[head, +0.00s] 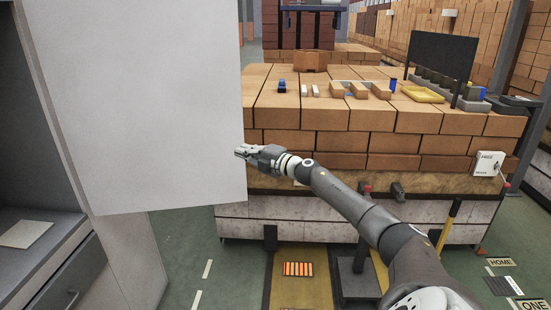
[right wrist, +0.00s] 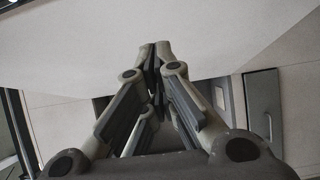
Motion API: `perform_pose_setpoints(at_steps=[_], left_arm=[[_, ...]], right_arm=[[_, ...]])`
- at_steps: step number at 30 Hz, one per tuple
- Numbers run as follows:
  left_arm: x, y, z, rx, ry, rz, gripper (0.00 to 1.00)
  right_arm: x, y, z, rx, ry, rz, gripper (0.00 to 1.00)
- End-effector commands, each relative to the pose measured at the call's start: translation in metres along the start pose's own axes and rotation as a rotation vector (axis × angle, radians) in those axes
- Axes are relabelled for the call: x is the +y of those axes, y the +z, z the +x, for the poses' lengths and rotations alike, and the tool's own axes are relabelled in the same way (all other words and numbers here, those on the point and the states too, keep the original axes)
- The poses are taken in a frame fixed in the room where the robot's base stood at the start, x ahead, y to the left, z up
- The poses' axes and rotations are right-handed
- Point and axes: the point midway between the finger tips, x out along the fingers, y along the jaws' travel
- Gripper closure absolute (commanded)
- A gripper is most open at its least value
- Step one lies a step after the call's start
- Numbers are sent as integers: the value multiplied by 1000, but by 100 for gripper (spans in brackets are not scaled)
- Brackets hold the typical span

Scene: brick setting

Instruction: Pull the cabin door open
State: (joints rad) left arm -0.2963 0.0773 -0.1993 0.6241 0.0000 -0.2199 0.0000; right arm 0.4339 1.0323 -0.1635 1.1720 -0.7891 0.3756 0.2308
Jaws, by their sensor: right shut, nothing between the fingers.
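The cabin door (head: 140,100) is a large plain pale panel filling the left of the head view. It stands swung out, with the cabin's dark inside (head: 25,170) showing left of it. My right gripper (head: 239,152) is at the door's free right edge, its fingertips overlapping that edge in the picture. Its fingers are shut with nothing between them. In the right wrist view the closed fingertips (right wrist: 154,46) point at the pale door surface (right wrist: 100,50); I cannot tell whether they touch it. No handle shows on the door. My left gripper is out of view.
A drawer unit (head: 60,280) stands inside the cabin at lower left. A brick-topped bench (head: 330,140) stands behind my right arm, with a yellow tray (head: 422,94) and small parts on top. A yellow-handled tool (head: 447,225) leans at its front. Green floor is clear below the door.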

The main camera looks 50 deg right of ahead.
Motion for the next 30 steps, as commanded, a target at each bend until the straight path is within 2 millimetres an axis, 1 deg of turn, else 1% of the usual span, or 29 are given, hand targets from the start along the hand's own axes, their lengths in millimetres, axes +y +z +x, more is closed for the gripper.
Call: perform_pose_setpoints(at_steps=[1,3,7,11,15,17,20,24,30], left_arm=[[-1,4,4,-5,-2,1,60],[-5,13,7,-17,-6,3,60],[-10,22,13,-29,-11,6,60],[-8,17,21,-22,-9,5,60],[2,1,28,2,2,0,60],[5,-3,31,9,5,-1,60],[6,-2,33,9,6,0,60],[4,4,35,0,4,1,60],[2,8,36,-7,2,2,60]], right_arm=[[-3,4,-6,-2,-3,-1,100],[-4,8,-13,-1,-3,-1,100],[-4,16,-26,-1,-4,-1,100],[-5,26,-41,-1,-4,-3,100],[-5,37,-58,-2,-5,-2,100],[-4,40,-64,0,-4,-2,100],[-3,46,-73,-1,-3,0,100],[-2,51,-81,0,-2,-1,100],[0,53,-85,0,0,-1,100]])
